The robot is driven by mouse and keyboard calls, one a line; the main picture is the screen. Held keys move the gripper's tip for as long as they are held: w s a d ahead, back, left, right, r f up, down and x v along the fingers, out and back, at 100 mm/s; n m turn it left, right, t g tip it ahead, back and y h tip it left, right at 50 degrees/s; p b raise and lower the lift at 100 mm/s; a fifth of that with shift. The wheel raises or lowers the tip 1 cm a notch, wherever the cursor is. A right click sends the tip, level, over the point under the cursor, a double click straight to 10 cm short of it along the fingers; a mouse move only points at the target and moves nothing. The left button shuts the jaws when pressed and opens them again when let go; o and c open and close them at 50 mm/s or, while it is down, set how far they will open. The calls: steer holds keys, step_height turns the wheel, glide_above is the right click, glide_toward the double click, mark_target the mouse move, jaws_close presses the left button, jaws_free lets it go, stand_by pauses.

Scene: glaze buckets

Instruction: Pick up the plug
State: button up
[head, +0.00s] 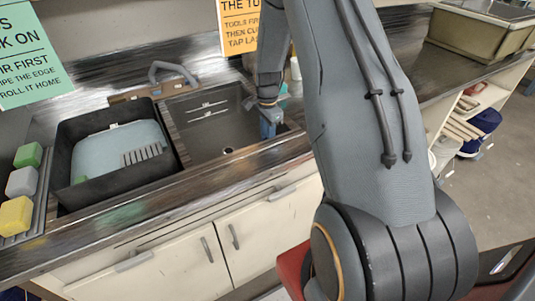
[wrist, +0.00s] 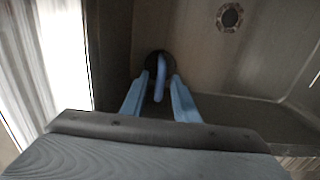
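The plug (wrist: 153,60) shows in the wrist view as a dark round disc with a blue upright grip (wrist: 161,78) on it. It is low in the sink (head: 190,118), near the wall. My gripper (wrist: 160,80) has its two blue fingers on either side of the blue grip, with a visible gap on both sides. The fingers are open and do not appear to touch it. In the head view my gripper (head: 268,130) points down into the right part of the sink, and I cannot make out the plug there.
The drain (wrist: 229,16) is bare; it also shows in the head view (head: 228,150). A black tub (head: 75,140) with pale liquid and a grey grille stands left of the sink. Sponges (head: 22,182) lie at far left. The counter's front edge (head: 150,205) is close to the gripper.

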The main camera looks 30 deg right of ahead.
jaws_close()
steer(key=shift+r, duration=0.2)
